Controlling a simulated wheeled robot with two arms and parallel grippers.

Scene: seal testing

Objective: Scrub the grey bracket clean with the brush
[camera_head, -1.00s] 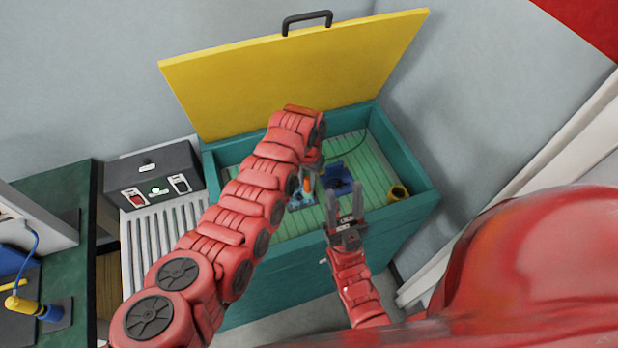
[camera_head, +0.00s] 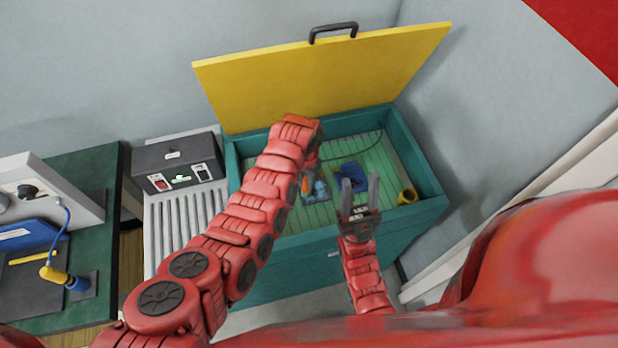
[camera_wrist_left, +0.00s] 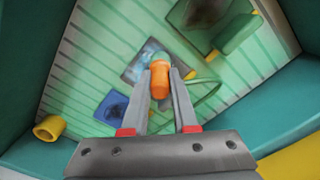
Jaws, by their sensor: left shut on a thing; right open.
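My left gripper (camera_wrist_left: 163,95) is shut on a brush with an orange handle (camera_wrist_left: 160,80). The orange also shows in the head view (camera_head: 306,184), partly hidden by my left arm. The brush is held over the grey bracket (camera_wrist_left: 143,66), a flat piece on the bin floor with a bluish patch, and covers part of it. The bristles are hidden, and I cannot tell whether they touch the bracket. In the head view the bracket (camera_head: 319,191) is small and partly covered. My right gripper (camera_head: 359,196) is open and empty, over the bin's front edge.
The teal bin (camera_head: 300,237) has a ribbed green floor and a raised yellow lid (camera_head: 320,75). A blue block (camera_head: 351,177) and a yellow ring-shaped piece (camera_head: 407,195) lie inside. A switch box (camera_head: 180,165) stands left of the bin. A dark green bench (camera_head: 98,185) is further left.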

